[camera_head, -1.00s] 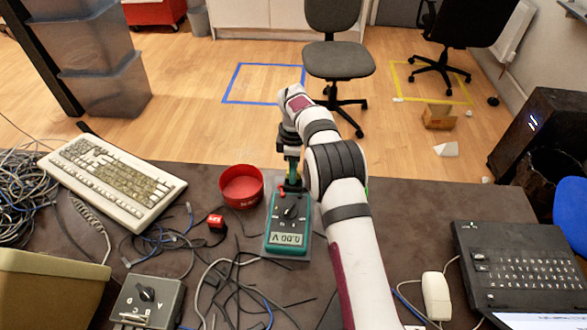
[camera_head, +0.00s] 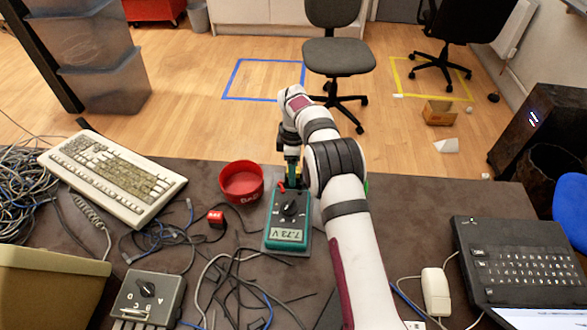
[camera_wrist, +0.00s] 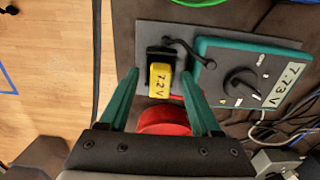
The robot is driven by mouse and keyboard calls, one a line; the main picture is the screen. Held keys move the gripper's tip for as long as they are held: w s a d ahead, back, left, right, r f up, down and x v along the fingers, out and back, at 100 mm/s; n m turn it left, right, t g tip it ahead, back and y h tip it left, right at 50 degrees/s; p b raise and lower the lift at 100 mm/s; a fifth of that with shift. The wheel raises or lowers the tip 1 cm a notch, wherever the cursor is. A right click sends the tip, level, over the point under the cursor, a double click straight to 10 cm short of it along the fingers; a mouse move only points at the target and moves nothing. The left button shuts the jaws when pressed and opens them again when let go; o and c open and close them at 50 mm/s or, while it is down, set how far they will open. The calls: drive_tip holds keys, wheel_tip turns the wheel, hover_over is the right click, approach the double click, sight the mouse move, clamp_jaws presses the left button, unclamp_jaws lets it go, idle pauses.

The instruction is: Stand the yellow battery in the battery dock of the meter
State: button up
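The yellow battery (camera_wrist: 160,80), labelled 7.2 V, stands in the black dock (camera_wrist: 160,53) on the grey plate of the teal meter (camera_wrist: 245,76) in the wrist view. It looks upright. My gripper (camera_wrist: 160,72) is open, with one finger on each side of the battery and a visible gap to both. In the head view my gripper (camera_head: 292,176) is low over the far end of the meter (camera_head: 289,215). The meter's display reads 7.73 V. The battery and dock are mostly hidden there by my gripper.
Loose cables (camera_head: 232,275) spread in front. A keyboard (camera_head: 112,178) is at left, a grey switch box (camera_head: 148,298) at front left, a laptop (camera_head: 520,262) at right.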

wheel_tip(320, 180, up, 16)
idle(0.5)
drive_tip(key=shift+f, duration=0.1)
drive_tip(key=s+d+r+m, duration=0.3)
drive_tip(key=s+m, duration=0.2)
drive_tip(key=s, duration=0.2)
drive_tip(key=s+d+r+m+y, duration=0.1)
drive_tip(key=s+d+r+m, duration=0.25)
drive_tip(key=s, duration=0.35)
drive_tip(key=s+d+r+m, duration=0.3)
drive_tip(key=s+d+m, duration=0.15)
drive_tip(key=s, duration=0.25)
drive_tip(key=s+f+m, duration=0.3)
drive_tip(key=s+m, duration=0.2)
drive_tip(key=s, duration=0.4)
drive_tip(key=s+d+f+m, duration=0.1)
drive_tip(key=s+f+m, duration=0.3)
drive_tip(key=s, duration=0.6)
drive_tip(key=shift+f+m+y, duration=0.25)
drive_tip(key=shift+m+y, duration=0.15)
drive_tip(key=shift+m, duration=0.4)
